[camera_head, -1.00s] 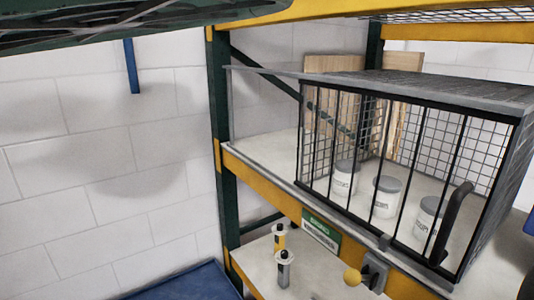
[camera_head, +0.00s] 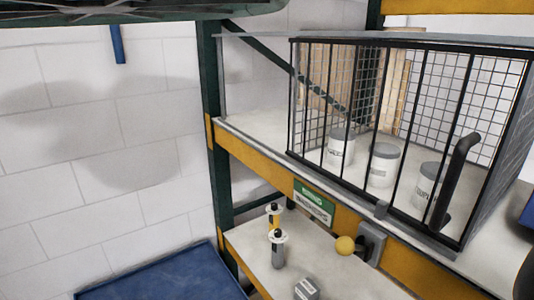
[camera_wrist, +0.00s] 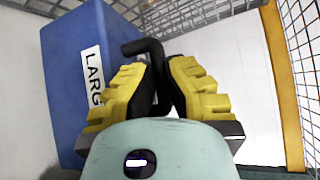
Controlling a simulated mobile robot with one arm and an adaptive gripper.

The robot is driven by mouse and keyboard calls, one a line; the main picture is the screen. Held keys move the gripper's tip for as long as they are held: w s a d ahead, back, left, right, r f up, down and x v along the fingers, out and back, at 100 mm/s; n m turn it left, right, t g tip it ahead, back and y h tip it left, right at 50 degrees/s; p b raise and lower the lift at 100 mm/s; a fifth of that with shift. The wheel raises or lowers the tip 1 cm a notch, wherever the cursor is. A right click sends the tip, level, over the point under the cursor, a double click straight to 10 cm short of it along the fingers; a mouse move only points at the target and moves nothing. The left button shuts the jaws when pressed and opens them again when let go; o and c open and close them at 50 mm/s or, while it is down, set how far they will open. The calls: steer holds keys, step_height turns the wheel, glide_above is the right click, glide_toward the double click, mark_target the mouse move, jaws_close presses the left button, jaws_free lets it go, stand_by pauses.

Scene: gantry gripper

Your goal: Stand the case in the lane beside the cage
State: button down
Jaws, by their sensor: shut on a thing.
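The case is blue with a white label reading "LARG", on the left of the wrist view (camera_wrist: 68,75). In the head view only a blue sliver (camera_head: 528,212), probably the case, shows at the right edge. My gripper (camera_wrist: 158,85), with yellow ridged fingers, is closed around the black bent handle (camera_wrist: 145,48) beside the case. The cage (camera_head: 400,50) has black front bars, mesh walls and a black door handle; its door looks closed. It stands on the upper shelf. A bare strip of shelf (camera_head: 248,128) lies left of the cage. The case's underside is hidden.
White tubs with grey lids (camera_head: 383,165) stand inside the cage. Wooden boards (camera_head: 318,75) stand behind it. Mesh (camera_wrist: 298,50) flanks the wrist.

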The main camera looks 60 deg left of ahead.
step_height(320, 180, down, 3)
steer(key=shift+r+b, duration=0.1)
steer(key=shift+b, duration=0.9)
steer(key=c, duration=1.1)
jaws_free()
steer(key=shift+c, duration=0.2)
steer(key=shift+d, duration=0.15)
steer(key=b+v, duration=0.7)
steer(key=v, duration=0.5)
